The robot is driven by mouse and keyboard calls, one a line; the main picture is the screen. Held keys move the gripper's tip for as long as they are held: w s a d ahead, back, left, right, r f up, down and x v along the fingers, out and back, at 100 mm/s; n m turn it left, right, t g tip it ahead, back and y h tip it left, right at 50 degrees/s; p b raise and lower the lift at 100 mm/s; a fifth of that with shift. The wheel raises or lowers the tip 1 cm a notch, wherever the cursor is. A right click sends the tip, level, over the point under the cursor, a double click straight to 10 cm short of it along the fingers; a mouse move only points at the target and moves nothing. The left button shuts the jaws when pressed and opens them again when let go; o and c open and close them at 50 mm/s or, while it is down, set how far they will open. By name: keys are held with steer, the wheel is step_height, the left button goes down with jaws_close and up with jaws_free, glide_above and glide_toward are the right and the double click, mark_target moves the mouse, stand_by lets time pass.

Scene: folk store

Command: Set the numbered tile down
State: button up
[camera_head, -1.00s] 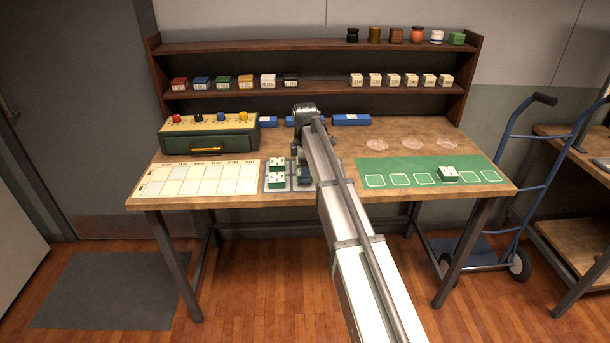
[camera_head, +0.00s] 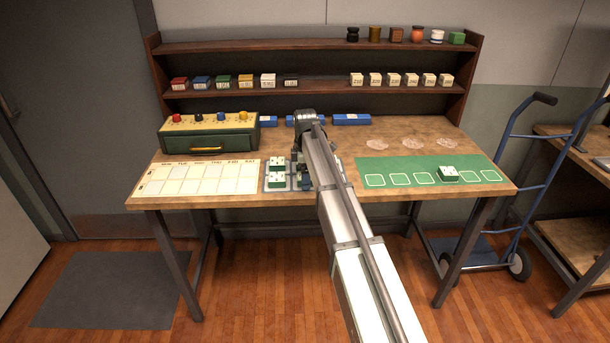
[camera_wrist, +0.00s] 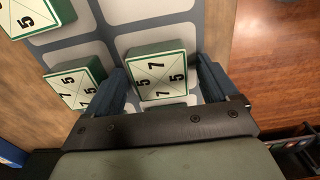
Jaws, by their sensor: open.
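A green numbered tile with a white top marked with 5s and 7s (camera_wrist: 160,76) lies between the fingers of my gripper (camera_wrist: 162,84) in the wrist view. The gripper is open, one finger on each side of the tile; I cannot tell whether either touches it. The tile appears to sit on a grey board with pale cells (camera_wrist: 150,27). A second tile (camera_wrist: 75,84) is beside the left finger, and a third (camera_wrist: 36,14) is at the upper left. In the head view, the board (camera_head: 266,188) is at the table's front, and my arm partly hides its right side.
A green mat (camera_head: 395,168) with outlined squares and one tile (camera_head: 447,174) lies to the right. A calendar sheet (camera_head: 152,186) lies left of the board. A green drawer box (camera_head: 210,147) stands behind the calendar.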

step_height(320, 180, up, 12)
steer(key=shift+r, duration=0.15)
stand_by(0.5)
